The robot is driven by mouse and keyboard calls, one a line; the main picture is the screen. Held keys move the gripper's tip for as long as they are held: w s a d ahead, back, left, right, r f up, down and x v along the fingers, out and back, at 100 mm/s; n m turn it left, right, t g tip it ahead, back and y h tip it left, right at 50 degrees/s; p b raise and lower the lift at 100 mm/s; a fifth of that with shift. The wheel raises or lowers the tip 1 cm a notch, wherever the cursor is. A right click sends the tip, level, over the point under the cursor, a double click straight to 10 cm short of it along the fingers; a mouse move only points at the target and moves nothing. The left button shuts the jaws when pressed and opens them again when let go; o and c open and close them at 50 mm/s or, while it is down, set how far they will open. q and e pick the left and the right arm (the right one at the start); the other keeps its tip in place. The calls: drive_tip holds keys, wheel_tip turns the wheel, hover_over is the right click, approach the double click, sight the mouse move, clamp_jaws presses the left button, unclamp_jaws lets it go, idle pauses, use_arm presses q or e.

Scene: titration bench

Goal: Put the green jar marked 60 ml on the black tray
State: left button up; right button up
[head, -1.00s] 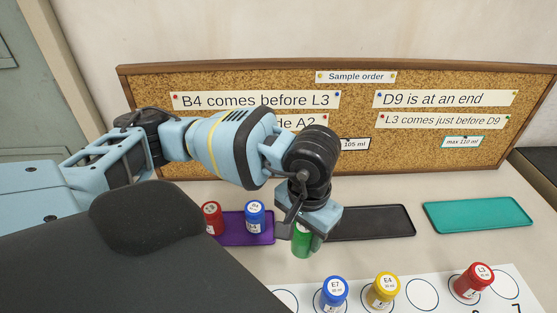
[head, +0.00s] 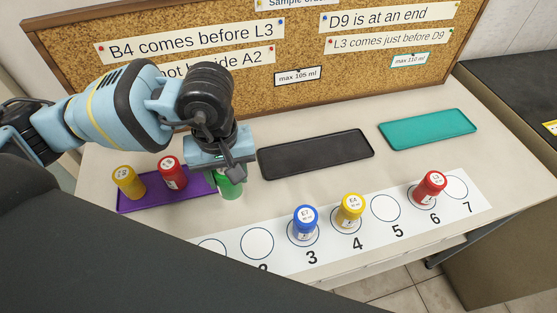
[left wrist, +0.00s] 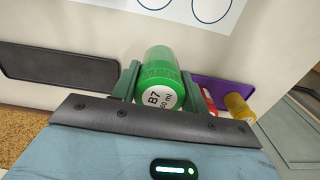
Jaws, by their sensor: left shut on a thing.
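The green jar (head: 229,187) is gripped upright in my left gripper (head: 226,172), near the right end of the purple tray. In the left wrist view the green jar (left wrist: 160,75) sits between the two fingers, with a label reading B7 and a volume that looks like 60 ml. The head view does not show clearly how far it is above the table. The black tray (head: 316,155) lies empty to the right of the gripper. It also shows in the left wrist view (left wrist: 60,68). My right gripper is not in view.
The purple tray (head: 150,203) holds a yellow jar (head: 129,183) and a red jar (head: 172,173). An empty teal tray (head: 427,129) lies right of the black one. A numbered strip (head: 385,232) in front carries blue E7 (head: 305,222), yellow E4 (head: 350,211) and red L3 (head: 430,188).

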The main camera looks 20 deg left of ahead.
use_arm(q)
drive_tip(key=n, duration=0.3)
drive_tip(key=shift+w+d+f+n, duration=0.1)
drive_tip(key=shift+d+f+n, duration=0.2)
drive_tip(key=shift+n, duration=0.1)
drive_tip(key=n, duration=0.3)
drive_tip(key=shift+d+f+n+b, duration=0.2)
drive_tip(key=shift+f+n+b, duration=0.05)
drive_tip(key=shift+n+b, duration=0.05)
drive_tip(key=n, duration=0.3)
drive_tip(key=shift+w+d+f+n, duration=0.1)
drive_tip(key=shift+d+f+n, duration=0.1)
drive_tip(key=shift+n, duration=0.2)
drive_tip(key=n, duration=0.3)
drive_tip(key=shift+d+f+b, duration=0.15)
drive_tip(key=shift+d+b, duration=0.05)
drive_tip(key=shift+b, duration=0.1)
drive_tip(key=n, duration=0.4)
drive_tip(key=shift+w+d+f, duration=0.1)
drive_tip(key=shift+d+f, duration=0.1)
drive_tip(key=n, duration=0.7)
drive_tip(key=d+f+n+b, duration=0.1)
drive_tip(key=n, duration=0.2)
drive_tip(key=shift+w+n, duration=0.1)
drive_tip(key=shift+n, duration=0.3)
